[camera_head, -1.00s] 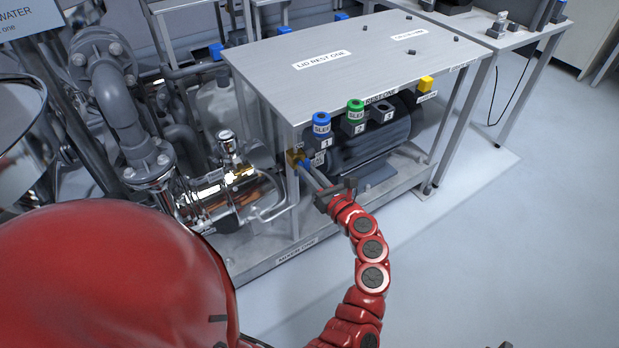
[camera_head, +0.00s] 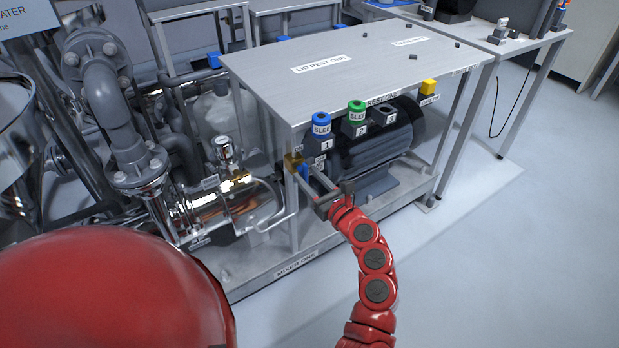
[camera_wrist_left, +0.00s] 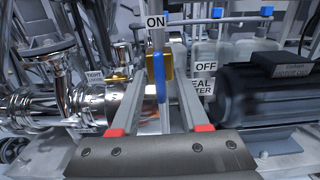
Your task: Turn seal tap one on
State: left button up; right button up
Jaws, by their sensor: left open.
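The seal tap has a brass body (camera_head: 293,161) at the front left corner of the mixer table frame, and its blue lever (camera_head: 303,172) shows beside it. In the left wrist view the blue lever (camera_wrist_left: 160,79) stands upright in front of the brass body (camera_wrist_left: 168,66). An ON label (camera_wrist_left: 155,20) is above it and an OFF label (camera_wrist_left: 206,67) to its right. My left gripper (camera_head: 307,174) is open at the tap, with its fingers on either side of the lever; contact cannot be told. My right gripper is not in view.
A steel table (camera_head: 350,65) stands over the dark motor (camera_head: 375,155), with blue and green sleeve pieces on holders along its front. A shiny pump (camera_head: 225,205) and grey pipes (camera_head: 105,100) are close on the left. The floor at right is clear.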

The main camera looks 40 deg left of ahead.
pick_arm(q)
jog(key=p+v, duration=0.1)
jog(key=v, duration=1.6)
jog(key=shift+d+p, duration=0.2)
jog(key=shift+p, duration=0.1)
